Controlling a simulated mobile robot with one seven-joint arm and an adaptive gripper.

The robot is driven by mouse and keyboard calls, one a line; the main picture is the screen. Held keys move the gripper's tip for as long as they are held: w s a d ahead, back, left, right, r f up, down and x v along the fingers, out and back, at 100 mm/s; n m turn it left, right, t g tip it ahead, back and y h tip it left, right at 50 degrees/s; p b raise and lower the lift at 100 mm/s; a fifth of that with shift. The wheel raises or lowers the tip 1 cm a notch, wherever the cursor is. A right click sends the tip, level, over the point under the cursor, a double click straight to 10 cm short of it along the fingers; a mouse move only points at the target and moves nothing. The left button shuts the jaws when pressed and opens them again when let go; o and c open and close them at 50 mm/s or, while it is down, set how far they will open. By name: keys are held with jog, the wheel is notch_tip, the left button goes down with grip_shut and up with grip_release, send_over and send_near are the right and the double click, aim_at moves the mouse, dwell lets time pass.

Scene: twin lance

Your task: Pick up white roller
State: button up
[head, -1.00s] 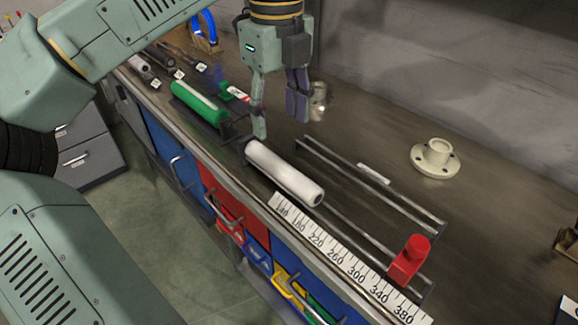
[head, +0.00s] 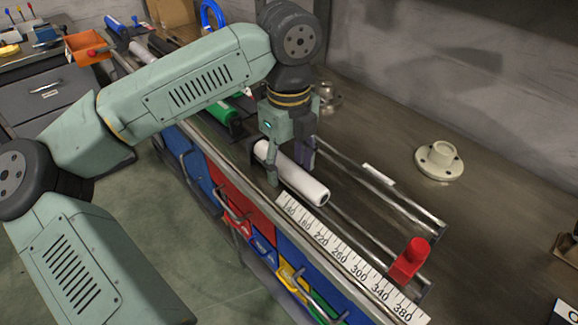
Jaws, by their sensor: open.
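The white roller (head: 302,181) lies near the front edge of the workbench, slanting from upper left to lower right, at the left end of the metal rails. My gripper (head: 290,170) points down over its upper-left part. It is open, with one finger on the near side of the roller and the other on its far side. I cannot tell whether either finger touches it. The roller's upper-left end is partly hidden by the gripper.
Metal rails (head: 375,186) and a white ruler (head: 335,250) run to the lower right, with a red stop block (head: 410,259) at their end. A green roller (head: 222,112) is partly hidden behind my arm.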

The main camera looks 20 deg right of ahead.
jog(key=shift+c, duration=0.6)
grip_shut()
